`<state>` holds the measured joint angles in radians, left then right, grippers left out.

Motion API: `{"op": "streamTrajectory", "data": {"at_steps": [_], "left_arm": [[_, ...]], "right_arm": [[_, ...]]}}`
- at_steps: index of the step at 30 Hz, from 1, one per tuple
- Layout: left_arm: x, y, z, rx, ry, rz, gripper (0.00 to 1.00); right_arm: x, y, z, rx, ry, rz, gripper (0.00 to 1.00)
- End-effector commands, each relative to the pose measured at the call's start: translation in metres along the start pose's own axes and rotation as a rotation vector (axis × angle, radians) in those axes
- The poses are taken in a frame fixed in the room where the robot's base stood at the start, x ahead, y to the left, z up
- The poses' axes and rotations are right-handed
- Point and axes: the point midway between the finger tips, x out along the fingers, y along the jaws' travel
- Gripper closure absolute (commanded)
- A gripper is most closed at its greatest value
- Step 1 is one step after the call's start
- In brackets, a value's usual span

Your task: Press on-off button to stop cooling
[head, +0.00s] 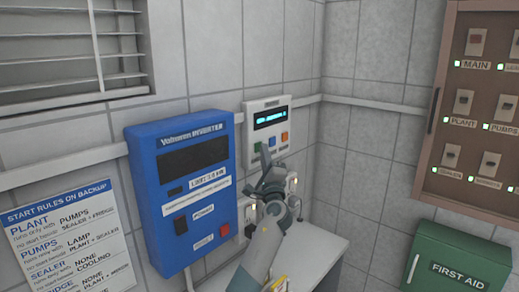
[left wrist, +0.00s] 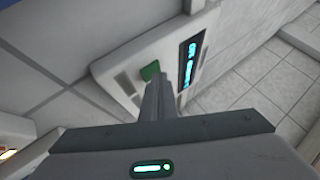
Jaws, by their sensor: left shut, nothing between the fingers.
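A white control panel (head: 268,106) with a lit cyan display (head: 271,117) is fixed to the back wall. In the left wrist view, the shut fingers (left wrist: 158,88) point at a green button (left wrist: 150,71) beside the display (left wrist: 190,60). The tips are very close to it; I cannot tell whether they touch. My right gripper is not in view.
A blue box (head: 164,155) with switches stands out from the wall left of the panel. A white cabinet top (head: 310,252) is below my left arm. A brown switch board (head: 447,60) and a green first aid box (head: 458,262) are at the right.

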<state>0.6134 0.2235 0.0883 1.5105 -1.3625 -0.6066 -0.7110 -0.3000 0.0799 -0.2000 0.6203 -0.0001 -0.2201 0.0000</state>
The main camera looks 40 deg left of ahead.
Motion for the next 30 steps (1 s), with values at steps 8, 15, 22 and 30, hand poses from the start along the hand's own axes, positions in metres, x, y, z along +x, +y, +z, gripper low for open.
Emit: {"op": "streamTrajectory", "data": {"at_steps": [8,15,22,30], "left_arm": [[0.001,0.001,0.001,0.000,-0.001,0.000,1.00],[-0.001,-0.001,0.000,0.000,-0.001,0.000,1.00],[-0.008,-0.006,-0.006,0.000,0.000,0.000,1.00],[-0.011,-0.008,-0.007,0.000,-0.001,0.000,1.00]], "right_arm": [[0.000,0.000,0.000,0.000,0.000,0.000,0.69],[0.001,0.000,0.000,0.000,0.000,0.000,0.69],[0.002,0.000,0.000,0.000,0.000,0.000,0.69],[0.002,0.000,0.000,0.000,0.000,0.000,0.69]]}}
